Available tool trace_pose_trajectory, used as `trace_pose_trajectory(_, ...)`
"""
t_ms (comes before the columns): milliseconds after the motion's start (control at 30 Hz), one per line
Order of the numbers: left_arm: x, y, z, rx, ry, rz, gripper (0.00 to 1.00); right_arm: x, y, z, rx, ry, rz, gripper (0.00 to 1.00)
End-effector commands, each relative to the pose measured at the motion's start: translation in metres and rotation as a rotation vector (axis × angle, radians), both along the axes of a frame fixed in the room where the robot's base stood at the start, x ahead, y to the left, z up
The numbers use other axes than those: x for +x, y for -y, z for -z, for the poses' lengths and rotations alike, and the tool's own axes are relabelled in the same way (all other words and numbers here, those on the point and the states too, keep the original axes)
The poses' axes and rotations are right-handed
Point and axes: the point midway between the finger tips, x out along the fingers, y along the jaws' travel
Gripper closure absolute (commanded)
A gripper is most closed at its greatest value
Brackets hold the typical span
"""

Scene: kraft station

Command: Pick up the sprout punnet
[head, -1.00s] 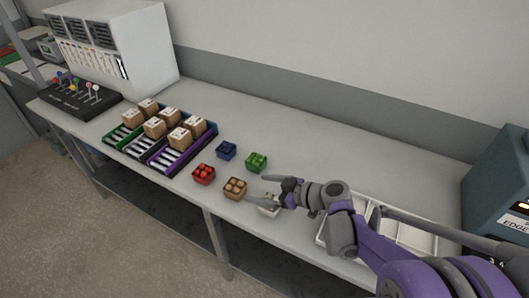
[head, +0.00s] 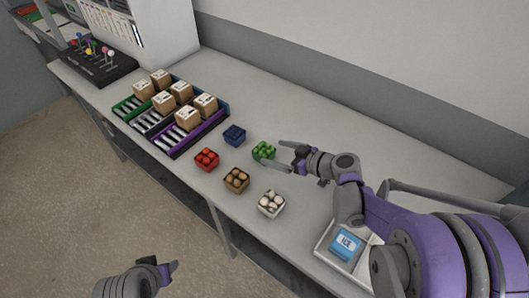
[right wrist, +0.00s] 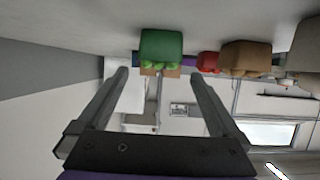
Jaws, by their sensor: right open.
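The sprout punnet (head: 263,151) is a small green tub of round green sprouts standing upright on the grey-white table. My right gripper (head: 276,154) is open and empty, its fingers pointing left at the punnet. In the upside-down right wrist view, the punnet (right wrist: 161,46) is just beyond and between the fingertips of the right gripper (right wrist: 158,74). No contact is visible. My left gripper (head: 165,272) is low at the bottom left of the head view, off the table's front edge, and its jaw opening is unclear.
Nearby stand a blue punnet (head: 234,135), a red punnet (head: 206,159), a brown punnet (head: 236,180) and a white punnet (head: 270,204). Roller lanes with several cartons (head: 205,105) lie left. A white tray holding a blue ICE pack (head: 346,243) is at right. The table behind the punnets is clear.

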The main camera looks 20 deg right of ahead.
Motion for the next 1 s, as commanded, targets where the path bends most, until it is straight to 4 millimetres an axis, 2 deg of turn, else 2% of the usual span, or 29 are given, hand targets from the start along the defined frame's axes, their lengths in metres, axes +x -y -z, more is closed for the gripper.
trace_pose_trajectory(167,0.0,0.0,0.0,0.0,0.0,0.0,0.5,0.009,-0.008,0.006,0.0,0.0,-0.001,0.0)
trace_pose_trajectory(500,0.001,0.0,-0.002,0.0,0.001,0.0,0.5,0.041,-0.032,0.025,0.0,0.0,0.0,0.0)
trace_pose_trajectory(767,0.001,0.0,-0.002,0.0,0.001,0.0,0.5,0.043,-0.033,0.027,0.0,0.0,0.001,0.0)
trace_pose_trajectory(867,0.001,0.0,-0.002,0.0,0.001,0.0,0.5,0.043,-0.033,0.027,0.0,0.0,0.001,0.14)
trace_pose_trajectory(1000,0.001,0.0,-0.002,0.0,0.001,0.0,0.5,0.043,-0.033,0.026,0.0,0.0,0.001,0.4)
